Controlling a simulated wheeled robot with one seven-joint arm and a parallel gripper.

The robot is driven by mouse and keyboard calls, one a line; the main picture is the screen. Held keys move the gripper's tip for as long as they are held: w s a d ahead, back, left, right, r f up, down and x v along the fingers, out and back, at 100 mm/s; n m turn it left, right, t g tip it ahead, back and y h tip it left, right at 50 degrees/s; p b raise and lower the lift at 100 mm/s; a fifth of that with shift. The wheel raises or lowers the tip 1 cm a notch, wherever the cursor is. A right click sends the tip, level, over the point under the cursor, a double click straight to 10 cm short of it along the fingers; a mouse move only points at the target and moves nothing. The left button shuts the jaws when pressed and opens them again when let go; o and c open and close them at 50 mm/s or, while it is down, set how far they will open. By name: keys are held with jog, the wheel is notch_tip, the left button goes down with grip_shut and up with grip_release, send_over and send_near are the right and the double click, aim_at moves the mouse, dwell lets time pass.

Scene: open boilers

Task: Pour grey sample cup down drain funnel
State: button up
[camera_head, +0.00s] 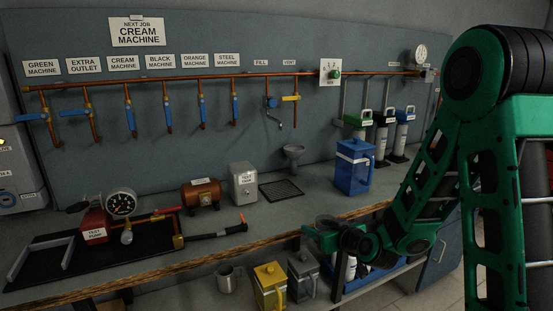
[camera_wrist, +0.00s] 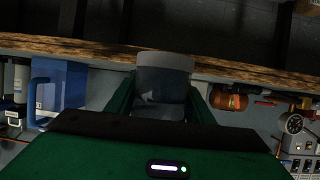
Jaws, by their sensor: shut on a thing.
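The grey sample cup (camera_wrist: 163,78) is between the two green fingers of my gripper (camera_wrist: 163,98) in the wrist view. In the head view my gripper (camera_head: 325,237) is in front of the bench edge, with the cup's dark grey top (camera_head: 327,221) showing above it. The cup looks roughly upright; its contents cannot be made out. The grey drain funnel (camera_head: 293,152) stands at the back of the bench by the wall panel, behind and left of my gripper and well apart from it.
A blue jug (camera_head: 355,168) stands on the bench right of the funnel. A black grate (camera_head: 281,190) and a test tank box (camera_head: 243,183) are near the funnel. Pipes with valves (camera_head: 270,102) hang above. Yellow (camera_head: 270,287) and grey (camera_head: 303,277) jugs sit below the bench.

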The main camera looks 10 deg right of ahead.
jog(key=a, duration=0.1)
jog(key=s+a+r, duration=0.1)
jog(key=a+r, duration=0.1)
jog(key=a, duration=0.1)
jog(key=shift+s, duration=0.3)
jog(key=shift+a, duration=0.15)
jog(key=shift+a+r, duration=0.45)
jog(key=shift+r, duration=0.05)
jog(key=shift+r, duration=0.1)
